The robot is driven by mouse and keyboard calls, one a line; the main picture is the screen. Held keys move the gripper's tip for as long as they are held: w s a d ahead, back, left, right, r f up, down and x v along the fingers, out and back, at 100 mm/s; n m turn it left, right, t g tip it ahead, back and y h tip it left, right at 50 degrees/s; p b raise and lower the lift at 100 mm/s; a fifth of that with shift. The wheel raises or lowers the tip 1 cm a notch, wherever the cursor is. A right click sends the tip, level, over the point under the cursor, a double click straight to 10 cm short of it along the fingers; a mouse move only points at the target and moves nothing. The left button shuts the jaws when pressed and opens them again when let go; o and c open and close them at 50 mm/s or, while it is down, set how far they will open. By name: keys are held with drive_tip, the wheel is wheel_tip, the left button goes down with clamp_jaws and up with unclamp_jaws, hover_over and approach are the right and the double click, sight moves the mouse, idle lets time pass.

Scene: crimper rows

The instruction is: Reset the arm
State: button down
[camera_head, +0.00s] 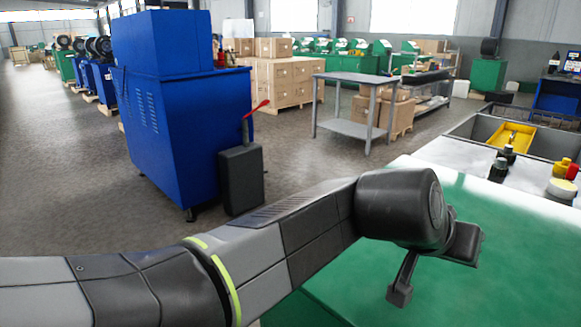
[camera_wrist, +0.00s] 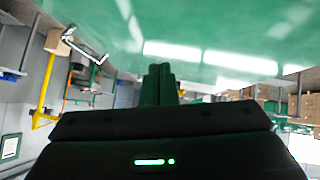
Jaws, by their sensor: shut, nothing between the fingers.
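My arm stretches from the lower left across the head view. My gripper (camera_head: 400,291) hangs over the green top (camera_head: 500,275) at the lower right. In the wrist view its fingers (camera_wrist: 160,78) are together, with nothing seen between them. The same shiny green surface (camera_wrist: 200,30) fills the top of the wrist view. I cannot tell the exact height of the fingertips above it.
A blue cabinet (camera_head: 170,120) stands left of centre, beside a dark box (camera_head: 241,180) with a red lever. A grey table (camera_head: 345,128) and stacked cartons (camera_head: 285,80) are behind. Dark bottles (camera_head: 498,170) and a yellow tray (camera_head: 510,136) are at right. Open floor lies left.

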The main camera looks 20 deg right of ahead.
sight(443, 287)
drive_tip(key=b+x, duration=0.1)
drive_tip(key=x, duration=0.2)
drive_tip(key=a+f+b+x, duration=0.1)
drive_tip(key=b+x, duration=0.1)
drive_tip(key=x, duration=0.2)
drive_tip(key=w+b+x, duration=0.1)
drive_tip(key=x, duration=0.3)
drive_tip(key=shift+w+a+f, duration=0.1)
drive_tip(key=shift+a+f, duration=0.15)
drive_tip(key=shift+f, duration=0.1)
drive_tip(key=shift+f+b, duration=0.45)
drive_tip(key=shift+f, duration=0.05)
drive_tip(key=shift+a+r, duration=0.1)
drive_tip(key=shift+r, duration=0.05)
